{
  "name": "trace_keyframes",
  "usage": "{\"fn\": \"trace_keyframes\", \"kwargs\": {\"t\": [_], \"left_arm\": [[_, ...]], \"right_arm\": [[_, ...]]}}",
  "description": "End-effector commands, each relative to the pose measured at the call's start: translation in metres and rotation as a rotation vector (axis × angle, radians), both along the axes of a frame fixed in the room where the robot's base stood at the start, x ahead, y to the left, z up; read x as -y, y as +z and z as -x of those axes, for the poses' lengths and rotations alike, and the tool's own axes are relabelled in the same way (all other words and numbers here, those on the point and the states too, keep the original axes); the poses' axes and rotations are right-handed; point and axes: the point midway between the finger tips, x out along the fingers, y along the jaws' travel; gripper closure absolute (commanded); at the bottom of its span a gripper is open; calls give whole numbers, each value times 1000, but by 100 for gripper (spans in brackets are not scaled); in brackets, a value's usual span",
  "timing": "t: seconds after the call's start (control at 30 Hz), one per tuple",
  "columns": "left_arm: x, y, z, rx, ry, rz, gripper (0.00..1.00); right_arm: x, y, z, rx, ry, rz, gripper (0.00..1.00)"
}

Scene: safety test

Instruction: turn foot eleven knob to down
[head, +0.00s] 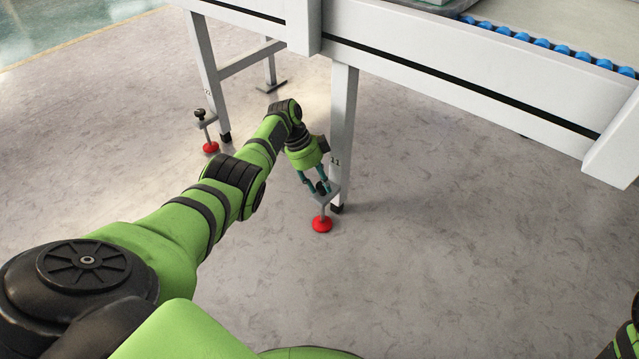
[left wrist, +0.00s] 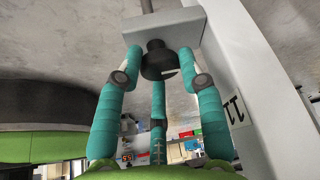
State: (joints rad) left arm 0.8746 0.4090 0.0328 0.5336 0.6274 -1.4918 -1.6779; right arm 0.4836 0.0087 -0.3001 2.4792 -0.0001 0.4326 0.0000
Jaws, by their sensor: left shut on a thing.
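The foot eleven knob (left wrist: 159,62) is black and round with a pale mark on its edge, under a grey bracket (left wrist: 165,28) in the left wrist view. My left gripper (left wrist: 160,75), with teal fingers, is shut on the knob. In the head view the left gripper (head: 319,186) is at the bracket beside the table leg labelled 11 (head: 343,130). The fingers mostly hide the knob there. The foot's red pad (head: 322,224) is below the bracket, at the floor. My right gripper is not seen.
Another foot with a black knob (head: 200,114) and red pad (head: 211,147) stands at the leg further left. The white conveyor frame (head: 440,70) with blue rollers runs above the legs. The grey floor (head: 450,260) around the foot is clear.

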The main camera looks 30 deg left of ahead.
Motion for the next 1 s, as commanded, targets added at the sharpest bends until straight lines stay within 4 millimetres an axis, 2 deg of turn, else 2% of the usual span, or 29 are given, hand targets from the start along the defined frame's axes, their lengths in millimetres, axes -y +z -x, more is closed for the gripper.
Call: {"fn": "trace_keyframes", "kwargs": {"t": [0.3,0.33,0.37,0.4,0.77,0.87,1.0], "left_arm": [[-1,-3,4,-13,-2,-3,94],[-1,-3,4,-13,-2,-3,54],[-1,-3,4,-13,-2,-3,42],[-1,-3,4,-11,-2,-3,39],[-2,1,1,-4,0,-1,39],[-5,9,1,-1,0,-2,39],[-13,29,4,0,-1,-4,39]], "right_arm": [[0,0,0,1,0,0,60],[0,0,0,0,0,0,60],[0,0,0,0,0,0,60],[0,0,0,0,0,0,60],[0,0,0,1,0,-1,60],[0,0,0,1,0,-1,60],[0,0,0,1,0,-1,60]]}}
